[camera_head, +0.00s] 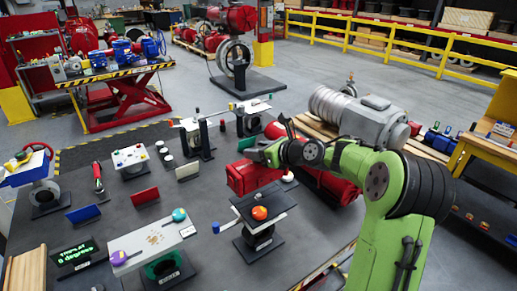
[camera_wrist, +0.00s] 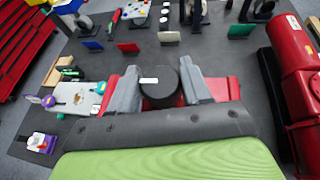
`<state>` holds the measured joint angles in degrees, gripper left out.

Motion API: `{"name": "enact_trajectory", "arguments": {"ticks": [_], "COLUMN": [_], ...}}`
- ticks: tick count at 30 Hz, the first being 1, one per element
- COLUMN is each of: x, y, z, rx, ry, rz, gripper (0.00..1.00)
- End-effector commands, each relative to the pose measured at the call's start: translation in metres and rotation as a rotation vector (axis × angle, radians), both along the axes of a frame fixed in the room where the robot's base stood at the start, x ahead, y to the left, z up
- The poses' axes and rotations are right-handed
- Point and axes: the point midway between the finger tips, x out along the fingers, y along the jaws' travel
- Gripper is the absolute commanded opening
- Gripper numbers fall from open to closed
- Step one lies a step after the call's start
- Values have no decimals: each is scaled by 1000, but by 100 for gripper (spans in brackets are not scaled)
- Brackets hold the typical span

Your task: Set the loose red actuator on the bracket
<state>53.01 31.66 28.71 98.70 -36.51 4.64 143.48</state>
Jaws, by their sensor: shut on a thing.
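The red actuator (camera_head: 250,178) is a boxy red body below my gripper (camera_head: 262,153) in the head view. In the wrist view my gripper (camera_wrist: 160,88) has its two grey fingers on either side of a dark round cap (camera_wrist: 159,92) with a white mark. Red body (camera_wrist: 225,88) shows beside and behind the fingers. My gripper is shut on this actuator. Several stands could be the bracket; I cannot tell which. One has a dark top plate with an orange ball (camera_head: 259,213). Another has a pale plate (camera_head: 152,241). The actuator's underside is hidden.
A large red cylinder unit (camera_wrist: 295,80) lies right of my gripper in the wrist view. Yellow railing (camera_head: 420,45) runs behind.

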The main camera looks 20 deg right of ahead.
Motion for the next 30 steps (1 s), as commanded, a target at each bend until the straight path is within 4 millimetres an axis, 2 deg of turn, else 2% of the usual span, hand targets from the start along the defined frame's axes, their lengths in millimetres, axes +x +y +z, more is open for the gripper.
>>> {"name": "enact_trajectory", "arguments": {"ticks": [13,30], "x": [1,1], "y": [1,1], "z": [-40,-42], "rx": [1,0], "ry": [-9,-11], "rz": [1,2], "gripper": [0,0]}}
